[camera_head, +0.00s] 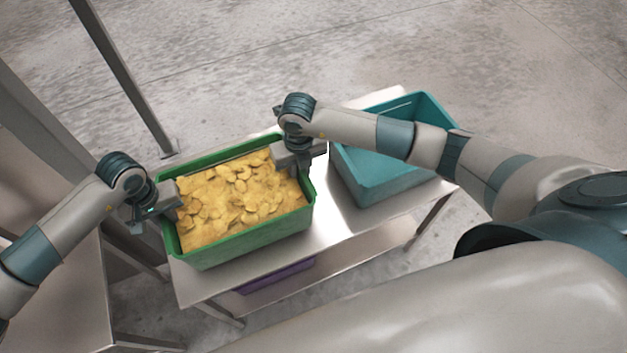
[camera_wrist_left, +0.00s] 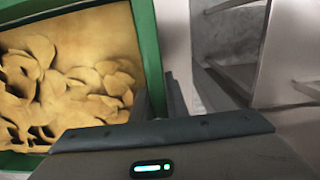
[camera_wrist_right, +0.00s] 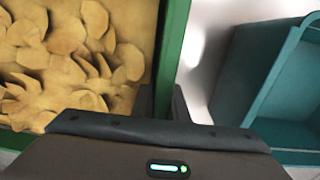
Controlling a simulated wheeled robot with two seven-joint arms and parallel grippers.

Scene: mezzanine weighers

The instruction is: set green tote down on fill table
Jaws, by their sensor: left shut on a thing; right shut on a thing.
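The green tote (camera_head: 250,243), full of yellow chips, is at the left end of the metal fill table (camera_head: 338,228). I cannot tell whether its base touches the top. My left gripper (camera_head: 168,203) is shut on its left wall; that green wall (camera_wrist_left: 149,50) runs between the fingers in the left wrist view. My right gripper (camera_head: 302,160) is shut on its right wall, and that wall (camera_wrist_right: 172,50) shows between the fingers in the right wrist view. The fingertips are partly hidden by the walls.
An empty teal tote (camera_head: 385,183) stands on the table to the right, with a bare gap between the totes. A purple tote (camera_head: 275,276) sits on the lower shelf. A grey post (camera_head: 125,75) rises behind, and another metal table (camera_head: 75,280) stands at the left.

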